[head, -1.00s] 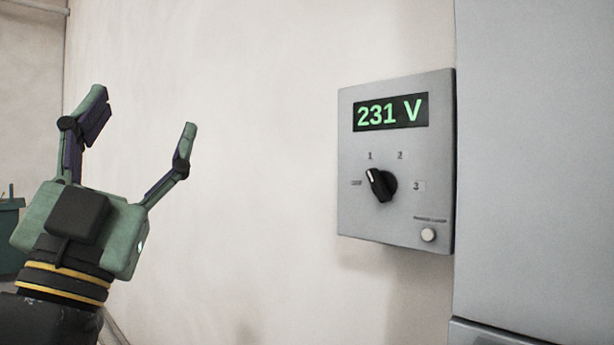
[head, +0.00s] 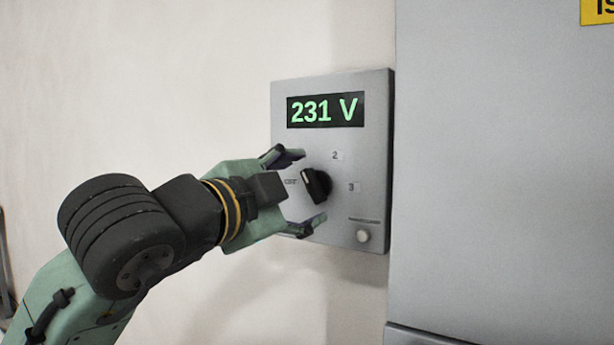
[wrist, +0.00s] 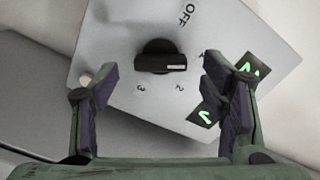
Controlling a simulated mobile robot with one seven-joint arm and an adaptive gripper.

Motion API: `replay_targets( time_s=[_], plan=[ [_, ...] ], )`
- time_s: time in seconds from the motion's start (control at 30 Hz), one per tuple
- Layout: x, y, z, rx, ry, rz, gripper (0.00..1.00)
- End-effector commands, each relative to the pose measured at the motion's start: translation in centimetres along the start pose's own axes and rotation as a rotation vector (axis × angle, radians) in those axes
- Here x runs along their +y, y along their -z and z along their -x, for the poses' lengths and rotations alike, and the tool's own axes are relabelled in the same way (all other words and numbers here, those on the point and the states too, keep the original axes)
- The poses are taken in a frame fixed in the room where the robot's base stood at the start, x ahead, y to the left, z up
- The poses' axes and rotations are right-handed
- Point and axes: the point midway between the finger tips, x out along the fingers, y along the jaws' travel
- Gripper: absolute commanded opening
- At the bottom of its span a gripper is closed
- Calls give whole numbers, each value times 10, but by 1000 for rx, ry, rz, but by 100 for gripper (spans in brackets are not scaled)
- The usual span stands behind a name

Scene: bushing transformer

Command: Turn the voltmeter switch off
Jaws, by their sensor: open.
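The grey voltmeter panel (head: 371,160) hangs on the wall, its display (head: 325,110) reading 231 V in green. Its black rotary switch (head: 317,186) has a white mark pointing up and left, towards position 1, not at OFF. The 2 and 3 labels show; the 1 label is hidden by a finger in the head view. My gripper (head: 299,191) is open in front of the panel, one finger above and one below the switch. In the wrist view the switch (wrist: 160,57) lies beyond and between the spread fingers (wrist: 164,85). I cannot tell any contact.
A pale round button (head: 363,236) sits at the panel's lower right, near the lower finger. A large grey cabinet (head: 480,200) stands right of the panel, with a yellow sign (head: 597,12) at its top. The wall left of the panel is bare.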

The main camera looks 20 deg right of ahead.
Motion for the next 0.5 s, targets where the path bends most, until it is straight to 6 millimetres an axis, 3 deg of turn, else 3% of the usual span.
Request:
replay_targets(
  time_s=[0.2,0.5],
  plan=[
    [-1,0,-23,0,0,1,67],
    [0,0,-27,0,2,1,67]
  ],
)
